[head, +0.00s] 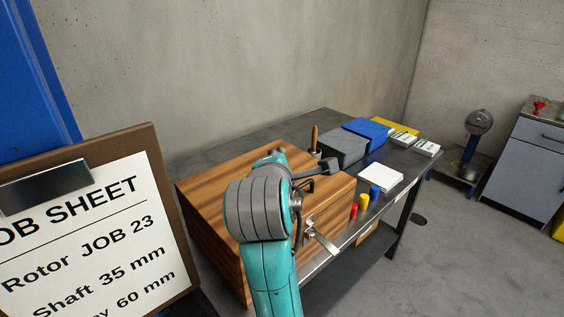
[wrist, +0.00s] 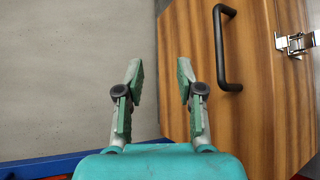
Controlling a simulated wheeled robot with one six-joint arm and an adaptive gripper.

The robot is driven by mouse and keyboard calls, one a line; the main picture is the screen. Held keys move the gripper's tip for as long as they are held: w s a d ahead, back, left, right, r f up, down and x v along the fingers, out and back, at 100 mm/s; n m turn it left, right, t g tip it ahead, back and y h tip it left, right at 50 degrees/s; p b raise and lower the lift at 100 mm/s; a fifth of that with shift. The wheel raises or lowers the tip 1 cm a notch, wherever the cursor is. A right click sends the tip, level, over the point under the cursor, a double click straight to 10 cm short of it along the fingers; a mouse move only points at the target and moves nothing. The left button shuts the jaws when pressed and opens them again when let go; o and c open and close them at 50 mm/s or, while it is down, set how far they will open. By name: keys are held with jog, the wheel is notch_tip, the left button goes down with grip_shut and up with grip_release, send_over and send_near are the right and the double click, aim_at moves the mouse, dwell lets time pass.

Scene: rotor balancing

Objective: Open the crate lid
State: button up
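The wooden crate (head: 205,235) stands on the workbench in the head view, partly hidden behind my teal arm. Its striped lid (wrist: 265,130) fills the right side of the wrist view. A black bar handle (wrist: 225,50) is fixed to the wood there, and a silver latch (wrist: 295,43) sits further right; I cannot tell whether the latch is fastened. My gripper (wrist: 160,85) is open and empty, its fingers apart at the left edge of the wood. The handle lies to the right of both fingers, not between them. The lid looks closed.
The grey bench (head: 230,143) also carries grey and blue boxes, a white pad (head: 381,177), and small red, yellow and blue cylinders. A job sheet board (head: 85,235) blocks the lower left. A grey cabinet (head: 535,155) stands at right, with clear floor before it.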

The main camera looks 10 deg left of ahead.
jog(key=shift+v, duration=2.55)
jog(key=shift+f, duration=0.15)
